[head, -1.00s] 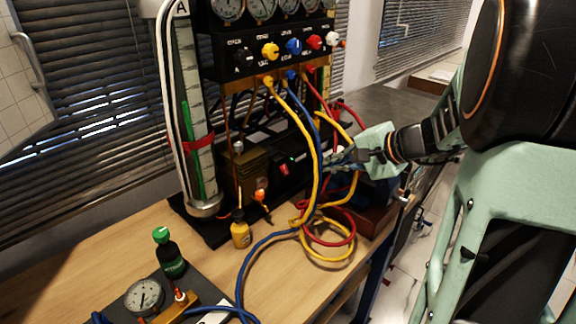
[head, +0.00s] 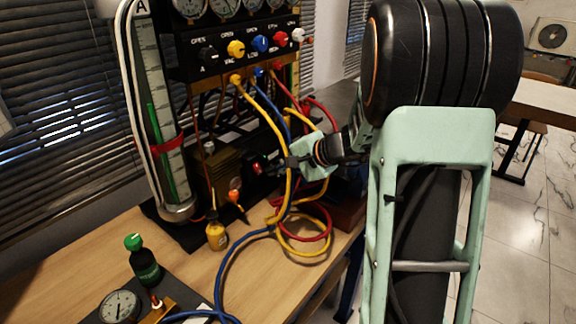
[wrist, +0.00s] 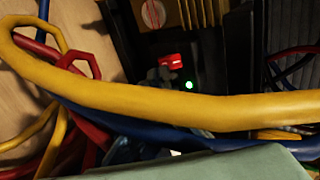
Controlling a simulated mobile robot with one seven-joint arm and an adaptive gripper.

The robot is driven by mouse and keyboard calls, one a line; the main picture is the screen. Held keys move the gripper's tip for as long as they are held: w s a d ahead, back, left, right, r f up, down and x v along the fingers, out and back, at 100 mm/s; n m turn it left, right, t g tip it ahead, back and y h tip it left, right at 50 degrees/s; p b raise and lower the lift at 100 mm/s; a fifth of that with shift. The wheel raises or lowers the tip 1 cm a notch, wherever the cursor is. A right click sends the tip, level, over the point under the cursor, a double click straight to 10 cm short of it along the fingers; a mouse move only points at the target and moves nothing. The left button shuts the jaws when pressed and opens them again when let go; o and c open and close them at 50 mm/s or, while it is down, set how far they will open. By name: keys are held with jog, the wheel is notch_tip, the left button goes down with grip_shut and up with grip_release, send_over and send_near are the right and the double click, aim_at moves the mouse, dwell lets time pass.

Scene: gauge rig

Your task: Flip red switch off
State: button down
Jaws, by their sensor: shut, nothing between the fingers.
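The red switch (head: 257,168) is on the dark box low on the gauge rig, and it shows in the wrist view (wrist: 172,60) beside a lit green light (wrist: 189,85). My gripper (head: 276,163) is shut and empty, with its tips just right of the switch in the head view. In the wrist view its tips (wrist: 160,76) are close to the switch's lower left. I cannot tell whether they touch it. Yellow and blue hoses cross in front of the fingers and hide part of them.
A yellow hose (wrist: 150,101) spans the wrist view near the switch. Coiled hoses (head: 305,240) lie on the bench below my gripper.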

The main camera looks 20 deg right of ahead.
aim_at(257, 169)
jog(key=x, duration=0.3)
jog(key=shift+w+a+f, duration=0.1)
jog(key=shift+a, duration=0.05)
jog(key=shift+f, duration=0.1)
jog(key=shift+w+f+b, duration=0.1)
jog(key=shift+f+b, duration=0.25)
jog(key=shift+b, duration=0.9)
jog(key=b, duration=0.3)
jog(key=shift+w+f+t+y, duration=0.1)
jog(key=shift+f+t+y, duration=0.1)
jog(key=shift+t+y, duration=0.15)
jog(key=shift+a+b, duration=0.1)
jog(key=shift+b, duration=0.65)
jog(key=shift+r+p, duration=0.35)
jog(key=shift+p, duration=0.1)
